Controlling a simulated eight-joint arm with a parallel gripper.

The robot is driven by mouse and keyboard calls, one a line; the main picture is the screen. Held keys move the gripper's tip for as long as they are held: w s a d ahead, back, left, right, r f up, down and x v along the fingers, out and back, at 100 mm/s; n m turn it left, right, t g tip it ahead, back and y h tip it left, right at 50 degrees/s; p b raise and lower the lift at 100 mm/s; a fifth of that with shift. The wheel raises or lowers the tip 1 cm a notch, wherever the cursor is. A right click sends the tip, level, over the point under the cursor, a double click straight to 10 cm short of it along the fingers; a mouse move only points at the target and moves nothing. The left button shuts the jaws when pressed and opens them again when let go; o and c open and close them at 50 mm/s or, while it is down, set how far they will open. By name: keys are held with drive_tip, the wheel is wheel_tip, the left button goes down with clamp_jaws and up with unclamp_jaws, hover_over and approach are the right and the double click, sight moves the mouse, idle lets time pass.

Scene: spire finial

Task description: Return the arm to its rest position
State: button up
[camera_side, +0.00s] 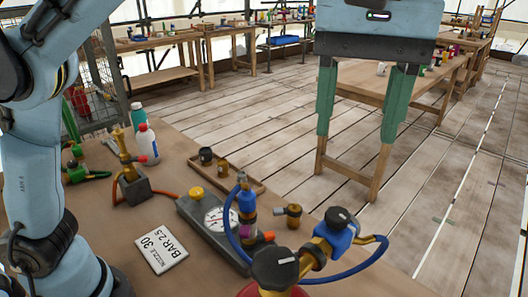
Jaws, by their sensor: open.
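My gripper (357,135) hangs in the upper right of the side view, fingers pointing down. Its two green fingers are wide apart, with nothing between them. Behind them are a wooden table and the plank floor. The gripper appears well above and beyond the workbench (100,235) and touches nothing there. The light blue lower part of my arm (35,160) stands at the left edge. The links joining it to the gripper run out of the picture.
Open plank floor lies beyond.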

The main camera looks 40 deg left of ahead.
drive_tip(key=w+a+f+m+t+h, duration=0.1)
drive_tip(key=w+a+f+t, duration=0.1)
drive_tip(key=a+f, duration=0.35)
drive_tip(key=w+a+f+m+t, duration=0.1)
drive_tip(key=w+a+f+m, duration=0.1)
drive_tip(key=a, duration=0.6)
drive_tip(key=s+a+f+m+t+y, duration=0.1)
drive_tip(key=s+a+f+m+t, duration=0.2)
drive_tip(key=a+f, duration=1)
drive_tip(key=shift+s+a+f+t, duration=0.25)
drive_tip(key=shift+s+f+t, duration=0.35)
drive_tip(key=shift+s, duration=0.45)
